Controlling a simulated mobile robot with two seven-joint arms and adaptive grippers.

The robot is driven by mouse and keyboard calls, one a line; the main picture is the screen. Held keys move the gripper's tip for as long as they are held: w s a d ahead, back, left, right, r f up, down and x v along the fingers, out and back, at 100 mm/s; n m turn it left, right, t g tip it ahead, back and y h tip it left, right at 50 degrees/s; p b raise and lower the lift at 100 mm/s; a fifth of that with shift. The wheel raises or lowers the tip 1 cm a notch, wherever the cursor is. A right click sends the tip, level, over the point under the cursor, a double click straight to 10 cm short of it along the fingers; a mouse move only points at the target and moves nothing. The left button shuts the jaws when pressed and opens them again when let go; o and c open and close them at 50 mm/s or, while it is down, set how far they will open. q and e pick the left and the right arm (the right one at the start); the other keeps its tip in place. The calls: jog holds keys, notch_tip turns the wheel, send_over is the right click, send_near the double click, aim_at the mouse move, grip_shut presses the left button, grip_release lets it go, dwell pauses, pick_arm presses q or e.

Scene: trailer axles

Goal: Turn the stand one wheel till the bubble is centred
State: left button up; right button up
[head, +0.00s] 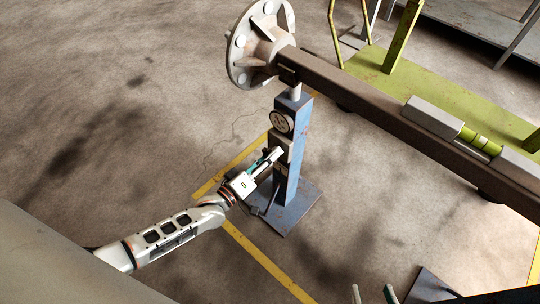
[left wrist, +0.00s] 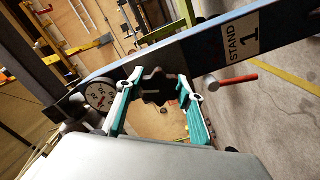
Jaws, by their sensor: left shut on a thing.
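The blue stand one (head: 286,180) stands upright on a square base plate under the axle. It shows slanted in the left wrist view, with its "STAND 1" label (left wrist: 242,38). Its dark lobed wheel (left wrist: 153,87) sits between the fingers of my left gripper (left wrist: 157,98), which is shut on it. In the head view my left gripper (head: 274,160) reaches the stand's side below the round dial (head: 282,122). The level's green-yellow vial (head: 476,139) lies on the axle; I cannot make out where the bubble is. My right gripper (head: 372,294) shows only fingertips, apart and empty, at the bottom edge.
The brown axle (head: 370,100) runs from the hub flange (head: 258,45) down to the right. A red-handled tool (left wrist: 238,80) shows beside the stand. A green frame (head: 385,75) and a grey bench (head: 480,30) stand behind. The floor at left is clear.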

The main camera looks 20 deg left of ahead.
pick_arm(q)
jog(key=o, duration=1.1)
jog(key=shift+f, duration=0.1)
jog(key=shift+c, duration=0.2)
jog(key=shift+o, duration=0.3)
pick_arm(e)
jog(key=shift+w+r, duration=0.15)
jog(key=shift+w, duration=0.1)
jog(key=shift+s, duration=0.1)
pick_arm(q)
jog(key=shift+s, duration=0.2)
jog(key=v, duration=1.1)
jog(key=shift+s+a, duration=0.15)
jog(key=shift+s, duration=0.2)
